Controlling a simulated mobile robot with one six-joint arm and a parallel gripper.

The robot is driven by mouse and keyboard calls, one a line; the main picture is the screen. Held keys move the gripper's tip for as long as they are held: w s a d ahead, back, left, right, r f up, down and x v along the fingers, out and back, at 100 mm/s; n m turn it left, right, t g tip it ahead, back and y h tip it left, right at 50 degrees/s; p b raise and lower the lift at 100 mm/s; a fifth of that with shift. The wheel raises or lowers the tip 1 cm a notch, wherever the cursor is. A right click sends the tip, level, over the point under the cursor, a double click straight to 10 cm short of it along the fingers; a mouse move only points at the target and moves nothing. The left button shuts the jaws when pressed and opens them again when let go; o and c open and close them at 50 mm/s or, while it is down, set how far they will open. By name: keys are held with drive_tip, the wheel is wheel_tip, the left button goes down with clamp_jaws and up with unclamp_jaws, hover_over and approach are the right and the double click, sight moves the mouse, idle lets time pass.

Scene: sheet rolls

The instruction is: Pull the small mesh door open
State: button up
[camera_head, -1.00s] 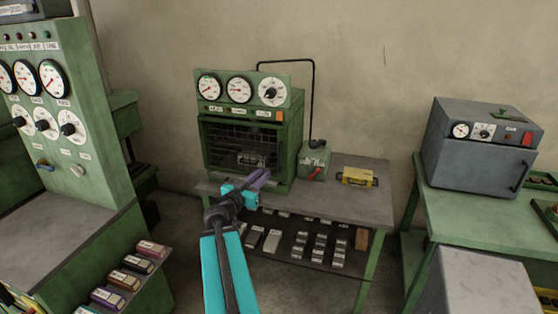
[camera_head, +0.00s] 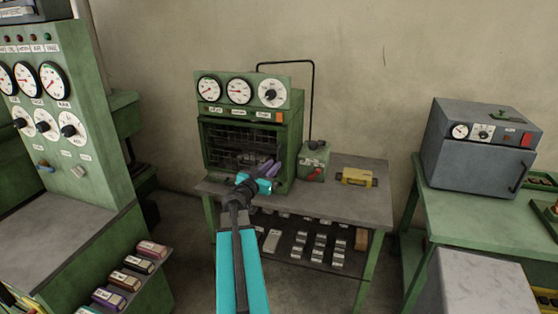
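The small mesh door (camera_head: 228,138) is a dark wire grid on the front of a green cabinet (camera_head: 297,130) with three dials, standing on the grey table. The door looks closed, though its lower right part is hidden behind my gripper. My gripper (camera_head: 272,168), with purple fingers and a turquoise body, is at the lower right of the mesh front, near the cabinet's right edge. The fingers overlap in this view, so I cannot tell whether they are apart or touch the door.
A small green box with a red lever (camera_head: 314,162) stands right of the cabinet, close to my fingers. A yellow case (camera_head: 357,176) lies farther right on the table (camera_head: 340,205). A grey oven (camera_head: 477,147) is at the right. A dial panel (camera_head: 65,110) stands at the left.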

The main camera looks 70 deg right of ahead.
sight(279, 171)
drive_tip(key=shift+s+d+p, duration=0.2)
drive_tip(key=shift+d, duration=1.1)
drive_tip(key=shift+s+d+p, duration=0.15)
drive_tip(key=shift+d, duration=1.1)
clamp_jaws()
